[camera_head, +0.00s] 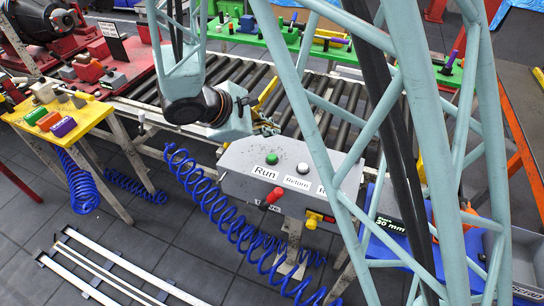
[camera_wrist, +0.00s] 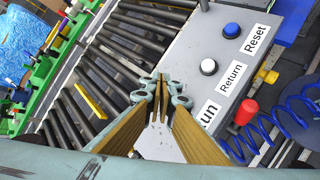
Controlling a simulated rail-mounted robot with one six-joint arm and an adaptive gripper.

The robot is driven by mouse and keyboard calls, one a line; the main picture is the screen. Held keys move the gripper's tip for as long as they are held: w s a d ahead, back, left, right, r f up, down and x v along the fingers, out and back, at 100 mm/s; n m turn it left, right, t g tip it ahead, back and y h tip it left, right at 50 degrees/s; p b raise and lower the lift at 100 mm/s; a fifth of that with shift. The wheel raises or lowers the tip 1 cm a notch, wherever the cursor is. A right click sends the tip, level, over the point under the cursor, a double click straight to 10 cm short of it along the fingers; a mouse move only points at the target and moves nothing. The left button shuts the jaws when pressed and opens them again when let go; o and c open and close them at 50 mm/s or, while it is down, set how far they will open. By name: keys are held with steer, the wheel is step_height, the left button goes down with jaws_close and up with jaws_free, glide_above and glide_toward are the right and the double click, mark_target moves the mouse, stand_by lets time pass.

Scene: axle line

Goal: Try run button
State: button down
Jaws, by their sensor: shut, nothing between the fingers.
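The green run button (camera_head: 272,158) sits on top of the grey control box (camera_head: 240,162), above the "Run" label (camera_head: 265,173). In the wrist view the run button is hidden behind my gripper, and only part of its label (camera_wrist: 209,113) shows. My gripper (camera_head: 267,127) is just behind the back edge of the box in the head view, apart from the button. In the wrist view my gripper (camera_wrist: 160,82) has its fingertips together and empty. The white return button (camera_head: 303,168) is right of the green one; a blue reset button (camera_wrist: 231,29) shows in the wrist view.
A roller conveyor (camera_head: 335,100) runs behind the box. A red knob (camera_head: 274,195) and blue coiled hose (camera_head: 215,205) are at its front. A yellow bar (camera_wrist: 90,100) lies on the rollers. My lattice frame covers the box's right end in the head view.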

steer(key=b, duration=0.2)
glide_above(272, 158)
steer(key=shift+f, duration=2.9)
steer(key=shift+f+b, duration=1.35)
steer(key=shift+b, duration=0.05)
steer(key=shift+f+b, duration=0.9)
steer(key=shift+b, duration=0.45)
steer(key=shift+r, duration=0.85)
steer(key=shift+p, duration=0.3)
steer(key=shift+r+p, duration=1.15)
steer(key=shift+r, duration=1.35)
